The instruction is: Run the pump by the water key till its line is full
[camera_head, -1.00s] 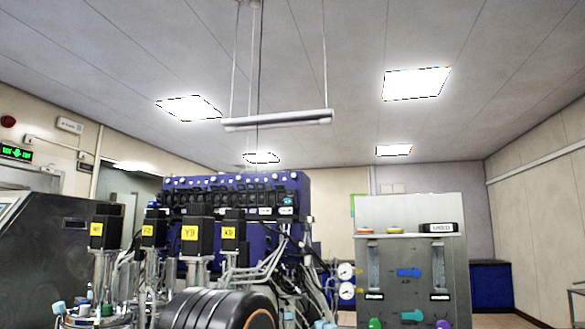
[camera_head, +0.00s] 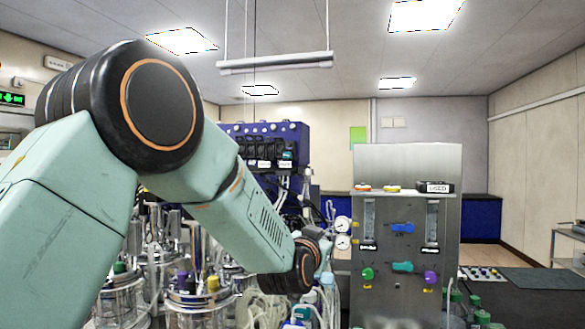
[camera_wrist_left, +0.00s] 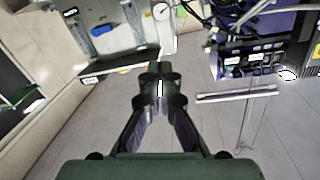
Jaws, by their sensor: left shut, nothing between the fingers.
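The blue tower (camera_head: 240,132) with black modules and small keys stands behind my left arm in the head view, which covers much of it. Its dark modules also show at the right of the left wrist view (camera_wrist_left: 250,62). I cannot tell the water key or its line apart. My left gripper (camera_wrist_left: 160,76) is shut and empty in the wrist view, its fingertips together and apart from the tower. In the head view my left arm reaches in from the left, ending low in the middle; its fingers are not clear there. My right gripper is not in view.
A steel panel (camera_head: 383,285) with flow tubes and coloured knobs stands to the right. Two round gauges (camera_head: 342,233) sit at its left edge. Glass vessels (camera_head: 118,298) with tubing crowd below my arm. A lamp bar (camera_head: 275,62) hangs above.

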